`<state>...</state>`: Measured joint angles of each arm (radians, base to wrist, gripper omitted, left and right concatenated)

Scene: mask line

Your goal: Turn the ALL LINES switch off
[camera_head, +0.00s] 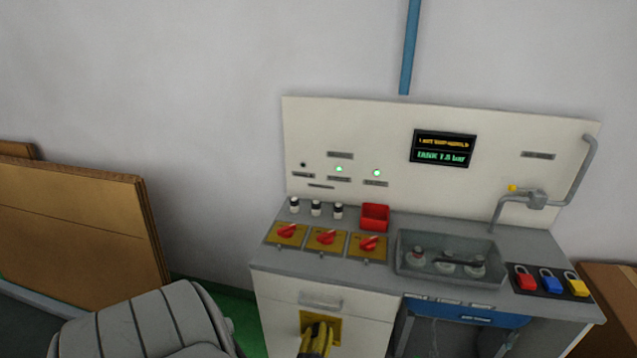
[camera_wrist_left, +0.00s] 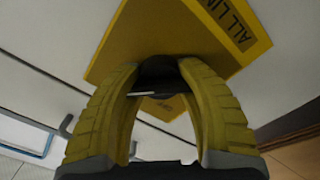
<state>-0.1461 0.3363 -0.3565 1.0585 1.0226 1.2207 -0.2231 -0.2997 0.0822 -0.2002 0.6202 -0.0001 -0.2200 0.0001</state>
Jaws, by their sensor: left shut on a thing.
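The ALL LINES switch has a yellow plate (camera_head: 337,322) on the white cabinet front below the counter. In the left wrist view the plate (camera_wrist_left: 165,35) fills the top, with part of its black lettering readable. My left gripper (camera_head: 318,332) is in front of this plate. Its ribbed yellow fingers (camera_wrist_left: 158,75) are closed around the switch's dark knob (camera_wrist_left: 157,70). The fingers hide most of the knob, so its angle cannot be told. My right gripper is in neither view.
Above the gripper are a drawer handle (camera_head: 321,301) and several red rotary switches (camera_head: 327,238) on the counter. A grey basin (camera_head: 450,280) and coloured padlocks (camera_head: 551,282) are to the right. Two green lamps (camera_head: 339,169) glow beside a display (camera_head: 443,149). A grey chair (camera_head: 150,325) stands left.

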